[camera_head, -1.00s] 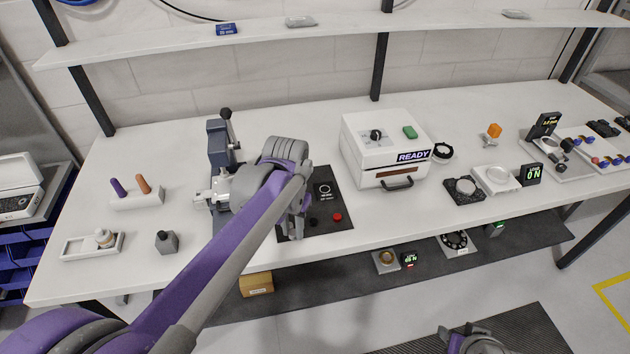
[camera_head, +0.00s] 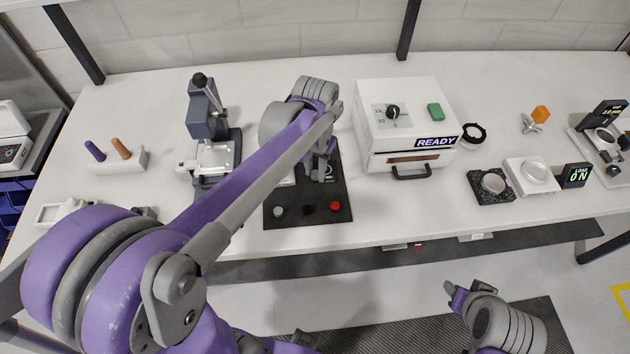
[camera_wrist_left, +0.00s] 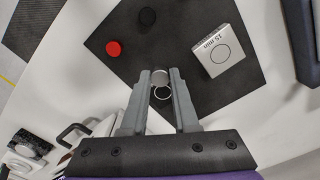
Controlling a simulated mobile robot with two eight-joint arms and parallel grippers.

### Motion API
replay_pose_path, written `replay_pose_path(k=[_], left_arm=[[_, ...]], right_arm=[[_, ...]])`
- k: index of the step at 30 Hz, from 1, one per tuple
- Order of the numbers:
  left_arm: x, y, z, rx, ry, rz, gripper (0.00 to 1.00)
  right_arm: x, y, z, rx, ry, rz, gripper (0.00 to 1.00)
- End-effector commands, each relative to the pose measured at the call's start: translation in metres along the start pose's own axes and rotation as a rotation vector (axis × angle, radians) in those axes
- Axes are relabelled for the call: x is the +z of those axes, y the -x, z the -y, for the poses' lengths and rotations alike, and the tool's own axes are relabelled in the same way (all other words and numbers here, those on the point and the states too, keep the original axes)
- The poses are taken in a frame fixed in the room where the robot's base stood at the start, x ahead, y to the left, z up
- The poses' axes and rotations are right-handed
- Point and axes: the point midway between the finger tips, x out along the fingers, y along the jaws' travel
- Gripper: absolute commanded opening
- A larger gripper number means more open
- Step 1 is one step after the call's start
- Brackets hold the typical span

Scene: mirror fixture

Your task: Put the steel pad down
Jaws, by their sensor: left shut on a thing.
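My left gripper (camera_head: 318,174) is above the right part of a black mat (camera_head: 300,220). In the left wrist view its fingers (camera_wrist_left: 160,84) are shut on a small grey round disc, the steel pad (camera_wrist_left: 160,77). A grey disc (camera_head: 278,210), a black disc (camera_head: 308,207) and a red disc (camera_head: 335,206) lie along the mat's front. My right gripper (camera_head: 455,293) is low in front of the table, its jaws unclear.
A white block marked 15 min (camera_wrist_left: 217,50) stands on the mat, mostly hidden by my arm in the head view. A press (camera_head: 212,140) stands left of the mat. A white READY box (camera_head: 405,125) stands close on the right.

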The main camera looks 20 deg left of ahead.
Motion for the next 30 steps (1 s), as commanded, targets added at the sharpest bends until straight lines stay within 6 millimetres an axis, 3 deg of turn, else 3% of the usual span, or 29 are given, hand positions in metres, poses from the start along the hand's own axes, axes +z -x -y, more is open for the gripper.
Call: replay_pose_path(k=[10,20,21,24,26,30], left_arm=[[0.001,-0.051,0.000,0.000,0.000,0.002,0.00],[-0.001,-0.052,0.000,0.000,0.000,-0.002,0.00],[-0.001,-0.052,0.000,0.000,0.000,-0.002,0.34],[-0.001,-0.052,0.000,0.000,0.000,-0.002,0.52],[-0.001,-0.052,0.000,0.000,0.000,-0.002,0.58],[-0.001,-0.052,0.000,0.000,0.000,-0.002,0.58]], right_arm=[[0.031,-0.026,0.000,0.000,0.000,0.028,0.47],[0.031,-0.026,0.000,0.000,0.000,0.028,0.47],[0.031,-0.026,0.000,0.000,0.000,0.028,0.47],[0.031,-0.026,0.000,0.000,0.000,0.028,0.47],[0.031,-0.026,0.000,0.000,0.000,0.028,0.47],[0.031,-0.026,0.000,0.000,0.000,0.028,0.47]])
